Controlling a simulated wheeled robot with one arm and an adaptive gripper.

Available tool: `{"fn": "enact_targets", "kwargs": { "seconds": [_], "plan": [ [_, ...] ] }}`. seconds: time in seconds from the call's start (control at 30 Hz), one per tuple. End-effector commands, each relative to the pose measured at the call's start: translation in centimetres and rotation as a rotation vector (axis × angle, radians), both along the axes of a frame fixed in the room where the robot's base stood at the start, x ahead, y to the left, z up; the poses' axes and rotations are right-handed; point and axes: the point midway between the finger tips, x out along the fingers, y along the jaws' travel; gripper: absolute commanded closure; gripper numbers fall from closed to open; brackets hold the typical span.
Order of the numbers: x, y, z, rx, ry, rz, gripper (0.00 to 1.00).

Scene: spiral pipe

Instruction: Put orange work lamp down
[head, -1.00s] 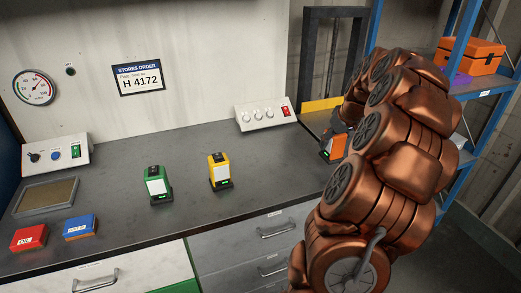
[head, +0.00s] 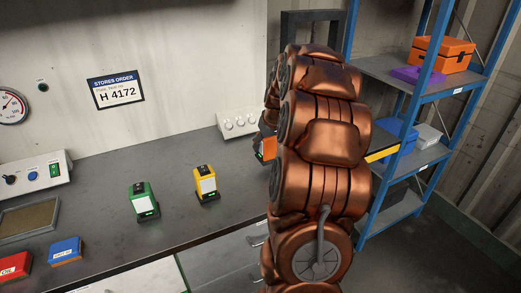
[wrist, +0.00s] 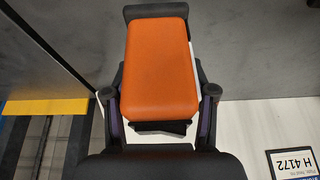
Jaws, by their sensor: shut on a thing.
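The orange work lamp (wrist: 157,60) fills the middle of the wrist view, with black parts at its top and bottom ends. My gripper (wrist: 159,95) is shut on it, one dark finger at each side. In the head view a bit of the lamp's orange body (head: 269,148) shows at the left edge of my arm, near the right end of the dark bench (head: 110,215). My arm hides the rest. I cannot tell whether the lamp touches the bench.
A green lamp (head: 144,200) and a yellow lamp (head: 205,184) stand upright on the bench. A switch box (head: 238,124) is behind. A blue shelf rack (head: 405,145) at right holds an orange toolbox (head: 443,54) and a purple item (head: 418,76).

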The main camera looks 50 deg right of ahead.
Motion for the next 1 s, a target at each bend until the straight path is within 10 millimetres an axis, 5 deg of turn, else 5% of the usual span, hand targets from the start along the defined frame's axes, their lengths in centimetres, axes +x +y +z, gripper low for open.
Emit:
{"fn": "enact_targets", "kwargs": {
  "seconds": [0.27, 0.53, 0.9, 0.93, 1.0],
  "plan": [
    [1.5, 1.3, -0.1, 0.001, 0.002, 0.002, 0.93],
    [1.4, 1.2, -3.6, 0.005, 0.004, 0.000, 0.93],
    [1.4, 1.2, -4.1, 0.002, 0.000, 0.001, 0.93],
    [1.4, 1.2, -4.1, 0.002, 0.000, 0.001, 0.42],
    [1.4, 1.2, -4.0, 0.002, 0.000, 0.001, 0.35]
  ]
}}
